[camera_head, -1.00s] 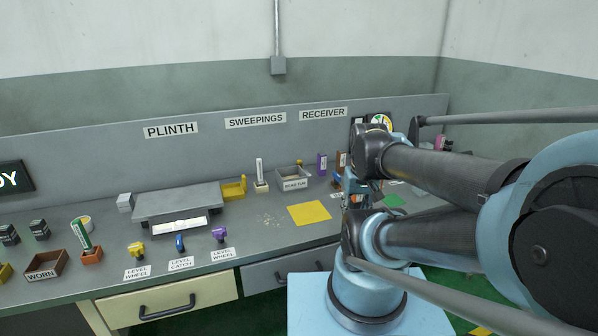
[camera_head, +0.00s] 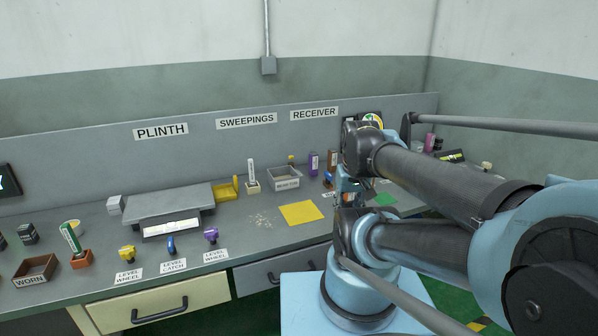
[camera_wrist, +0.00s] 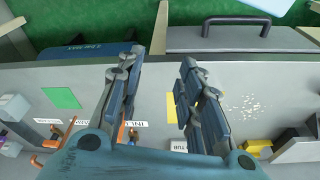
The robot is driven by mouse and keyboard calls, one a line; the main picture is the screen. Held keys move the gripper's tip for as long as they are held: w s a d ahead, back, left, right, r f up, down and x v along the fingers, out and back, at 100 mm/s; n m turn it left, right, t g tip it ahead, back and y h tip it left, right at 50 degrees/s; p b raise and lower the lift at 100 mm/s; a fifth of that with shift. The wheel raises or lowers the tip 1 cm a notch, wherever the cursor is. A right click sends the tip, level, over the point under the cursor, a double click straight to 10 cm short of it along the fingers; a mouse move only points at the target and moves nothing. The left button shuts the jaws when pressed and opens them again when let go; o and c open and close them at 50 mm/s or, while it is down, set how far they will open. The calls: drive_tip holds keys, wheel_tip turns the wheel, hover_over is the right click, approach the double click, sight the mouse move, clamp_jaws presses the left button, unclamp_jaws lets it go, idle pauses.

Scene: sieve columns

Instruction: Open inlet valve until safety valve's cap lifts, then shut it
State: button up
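In the wrist view my gripper (camera_wrist: 160,60) points down over the bench's front edge, its two fingers apart with nothing between them. A label beginning "INL" (camera_wrist: 152,123) lies on the bench, partly behind the fingers. An orange part (camera_wrist: 122,131) shows beside it, partly covered by the left finger; I cannot tell whether it is the inlet valve's handle. The safety valve's cap cannot be made out. My gripper is mostly hidden behind my arm there.
A yellow sheet (camera_head: 301,212), a grey tub (camera_head: 285,179) and a green square (camera_head: 385,199) lie on the bench near my arm. A grey plinth (camera_head: 169,203) and several small knobs stand further left. A drawer handle (camera_wrist: 222,22) juts from the bench front.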

drive_tip(key=w+r, duration=0.7)
wheel_tip(320, 180, up, 5)
drive_tip(key=n+g, duration=0.2)
drive_tip(key=n, duration=0.1)
hover_over(328, 174)
wheel_tip(328, 174, down, 17)
drive_tip(key=shift+w+d+f, duration=0.1)
drive_tip(key=shift+w+f, duration=0.05)
drive_tip(key=shift+f, duration=0.05)
clamp_jaws()
